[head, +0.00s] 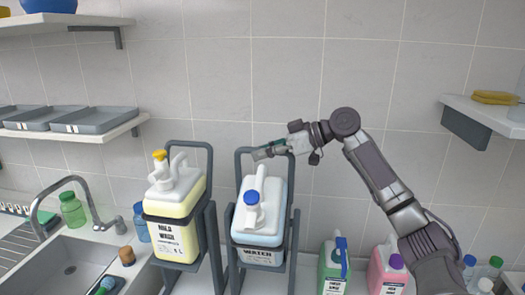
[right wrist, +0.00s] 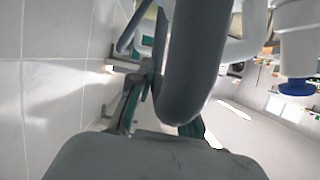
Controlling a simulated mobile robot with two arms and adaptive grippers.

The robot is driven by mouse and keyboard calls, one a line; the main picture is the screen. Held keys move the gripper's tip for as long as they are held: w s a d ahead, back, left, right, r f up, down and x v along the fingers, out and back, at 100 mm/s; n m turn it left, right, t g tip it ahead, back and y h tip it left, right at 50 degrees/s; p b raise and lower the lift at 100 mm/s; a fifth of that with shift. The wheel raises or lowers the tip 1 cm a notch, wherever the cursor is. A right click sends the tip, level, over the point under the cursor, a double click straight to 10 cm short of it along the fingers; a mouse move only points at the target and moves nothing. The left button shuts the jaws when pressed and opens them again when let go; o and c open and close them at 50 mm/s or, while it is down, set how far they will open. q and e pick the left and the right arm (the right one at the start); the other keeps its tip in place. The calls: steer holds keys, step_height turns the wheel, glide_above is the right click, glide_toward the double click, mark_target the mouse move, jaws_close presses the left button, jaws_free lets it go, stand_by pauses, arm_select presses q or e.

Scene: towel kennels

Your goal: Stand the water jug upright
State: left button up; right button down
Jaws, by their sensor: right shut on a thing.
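The water jug (head: 275,218) is a white container with a blue cap, strapped in a dark metal cradle (head: 234,248) in the middle of the head view. It looks tipped forward, with its cap toward me and its label low. My right gripper (head: 262,153) is at the top of the cradle's handle loop (head: 291,177), behind the jug. It is shut on the grey bar of that handle, which also crosses the right wrist view (right wrist: 197,60) close up. The blue cap (right wrist: 296,88) shows at that view's right. My left gripper is out of view.
A yellow wash jug (head: 172,205) stands in a similar cradle just left. A sink (head: 65,262) with a tap is at far left. Green (head: 333,268) and pink (head: 386,270) bottles stand right of the cradle. The tiled wall is close behind; shelves flank it.

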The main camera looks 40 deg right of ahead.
steer(key=shift+w+d, duration=0.15)
stand_by(0.3)
steer(key=c, duration=1.1)
jaws_free()
steer(key=v, duration=1.2)
